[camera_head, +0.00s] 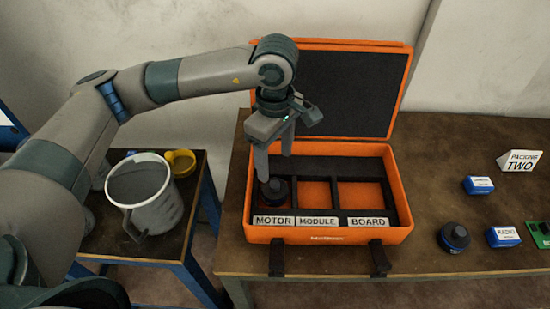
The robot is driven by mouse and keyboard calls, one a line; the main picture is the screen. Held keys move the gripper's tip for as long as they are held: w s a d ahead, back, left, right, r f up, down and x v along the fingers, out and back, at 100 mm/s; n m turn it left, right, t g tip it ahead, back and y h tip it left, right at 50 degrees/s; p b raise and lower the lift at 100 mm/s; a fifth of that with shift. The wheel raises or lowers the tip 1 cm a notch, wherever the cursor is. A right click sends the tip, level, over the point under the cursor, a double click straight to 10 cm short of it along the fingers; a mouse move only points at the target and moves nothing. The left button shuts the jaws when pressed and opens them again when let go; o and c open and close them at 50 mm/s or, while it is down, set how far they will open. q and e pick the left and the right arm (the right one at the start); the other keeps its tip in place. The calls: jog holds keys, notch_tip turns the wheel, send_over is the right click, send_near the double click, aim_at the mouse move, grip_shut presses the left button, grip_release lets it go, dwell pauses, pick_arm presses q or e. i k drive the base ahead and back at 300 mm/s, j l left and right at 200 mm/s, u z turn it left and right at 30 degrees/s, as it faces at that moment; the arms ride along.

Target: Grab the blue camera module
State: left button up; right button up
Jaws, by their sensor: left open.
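A small blue box with a white label (479,185) lies on the table at the right; its label is too small to read. A second blue box (503,237), labelled RADIO, sits nearer the front. My left gripper (275,164) is open, pointing down over the left compartment of the orange case (316,236), far to the left of both blue boxes. A dark round motor (274,190) sits in that MOTOR compartment, just below the fingers; I cannot tell whether they touch it. The MODULE and BOARD compartments look empty. My right gripper is not in view.
A second dark motor (454,237) and a green board (541,233) lie near the blue boxes. A PACKING TWO sign (519,161) stands behind them. The case's raised lid (340,90) stands behind my gripper. A pitcher (146,196) and yellow object (181,162) stand on the left side table.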

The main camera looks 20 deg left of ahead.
aim_at(478, 184)
jog(key=i+l+z, duration=0.15)
jog(key=l, duration=0.3)
jog(key=i+l+z, duration=0.15)
jog(key=l, duration=0.3)
jog(key=i+l+z, duration=0.1)
jog(key=l, duration=0.3)
jog(key=i+l+z, duration=0.15)
jog(key=l, duration=0.25)
jog(key=i+l+z, duration=0.15)
jog(key=i+l, duration=0.1)
jog(key=l, duration=0.1)
